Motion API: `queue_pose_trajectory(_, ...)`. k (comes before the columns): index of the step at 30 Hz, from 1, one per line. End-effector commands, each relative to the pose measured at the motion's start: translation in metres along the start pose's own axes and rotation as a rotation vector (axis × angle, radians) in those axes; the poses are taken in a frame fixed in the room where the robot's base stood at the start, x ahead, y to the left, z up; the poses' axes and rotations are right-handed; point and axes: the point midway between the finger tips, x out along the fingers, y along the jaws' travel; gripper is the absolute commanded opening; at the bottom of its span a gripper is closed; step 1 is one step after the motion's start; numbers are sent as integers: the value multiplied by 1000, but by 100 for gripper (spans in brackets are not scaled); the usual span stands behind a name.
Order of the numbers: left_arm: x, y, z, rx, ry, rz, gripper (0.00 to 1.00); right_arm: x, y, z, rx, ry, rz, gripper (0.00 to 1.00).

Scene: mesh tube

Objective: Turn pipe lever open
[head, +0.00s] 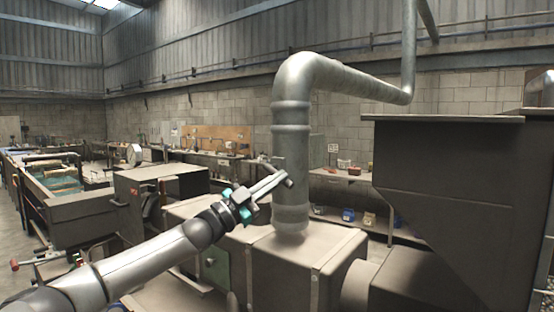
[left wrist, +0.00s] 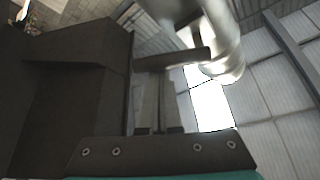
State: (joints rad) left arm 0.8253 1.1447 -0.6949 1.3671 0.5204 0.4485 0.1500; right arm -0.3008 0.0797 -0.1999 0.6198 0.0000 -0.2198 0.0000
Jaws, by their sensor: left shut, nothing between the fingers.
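A large grey metal pipe (head: 291,150) rises from a box-shaped housing and bends to the right at the top. A short dark bar, which looks like the pipe lever (head: 289,181), shows in front of the pipe's lower part. In the left wrist view the lever (left wrist: 178,58) crosses near the fingertips, with the pipe (left wrist: 222,45) behind it. My left gripper (head: 278,180) is shut and empty, its fingertips at or very near the lever. I cannot tell whether they touch. In the left wrist view the gripper (left wrist: 158,80) points at the bar. My right gripper is not in view.
The metal housing (head: 290,250) stands under the pipe. A big dark hopper (head: 450,160) stands to the right. Workbenches and machines (head: 150,185) fill the left and back. The air left of the pipe, above my left arm, is free.

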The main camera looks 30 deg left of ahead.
Motion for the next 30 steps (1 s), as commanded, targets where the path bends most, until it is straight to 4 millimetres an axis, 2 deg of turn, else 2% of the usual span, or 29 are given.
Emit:
queue_pose_trajectory(1,1,-4,-1,41,-4,22,0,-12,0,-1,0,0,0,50)
queue_pose_trajectory(3,-1,-3,2,98,-3,57,0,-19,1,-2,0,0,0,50)
queue_pose_trajectory(12,-9,-2,16,343,-2,200,0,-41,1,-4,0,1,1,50)
queue_pose_trajectory(21,-16,-6,28,580,-2,340,0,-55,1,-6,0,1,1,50)
queue_pose_trajectory(30,-20,-8,36,753,-1,443,0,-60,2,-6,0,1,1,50)
